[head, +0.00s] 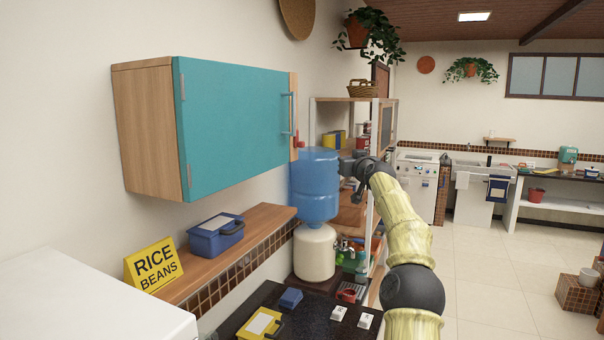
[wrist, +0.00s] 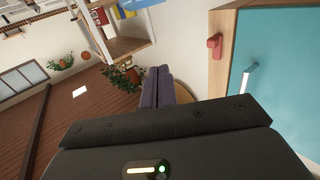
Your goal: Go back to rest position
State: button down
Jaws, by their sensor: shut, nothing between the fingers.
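My arm reaches forward in the head view, and my gripper (head: 345,167) is a dark shape beside the blue water bottle; its fingertips are hard to make out there. In the wrist view my gripper (wrist: 160,72) shows two purple-grey fingers pressed together with nothing between them. The teal wall cabinet (head: 235,122) has its door shut. Its teal face and silver handle also show at the right of the wrist view (wrist: 285,50). A red piece (wrist: 214,46) sits on the cabinet's wooden side.
The blue water bottle (head: 316,180) stands on a cream dispenser (head: 314,254) close to my gripper. Open shelves (head: 352,104) stand behind. A wooden ledge (head: 265,217) holds a blue box (head: 215,237) and a yellow sign (head: 154,266).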

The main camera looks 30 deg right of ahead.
jog(key=w+a+f+n+g+y, duration=0.2)
jog(key=a+f, duration=0.3)
jog(key=a, duration=0.5)
jog(key=w+a+f+n+g+y, duration=0.15)
jog(key=a+f, duration=0.25)
jog(key=a, duration=0.7)
jog(key=s+a+f+g+y, duration=0.25)
jog(key=s+a+f, duration=0.35)
jog(key=a+f, duration=0.5)
jog(key=s+a+f+g, duration=0.3)
jog(key=s+f, duration=0.3)
jog(key=s, duration=0.6)
jog(key=s+a+f+g+h, duration=0.1)
jog(key=s+f, duration=0.5)
jog(key=s, duration=0.7)
jog(key=s+a+f+g, duration=0.4)
jog(key=s+f, duration=0.3)
jog(key=s, duration=0.5)
jog(key=shift+s+a+m+g+h, duration=0.3)
jog(key=shift+a+m+g, duration=0.05)
jog(key=shift+g, duration=0.05)
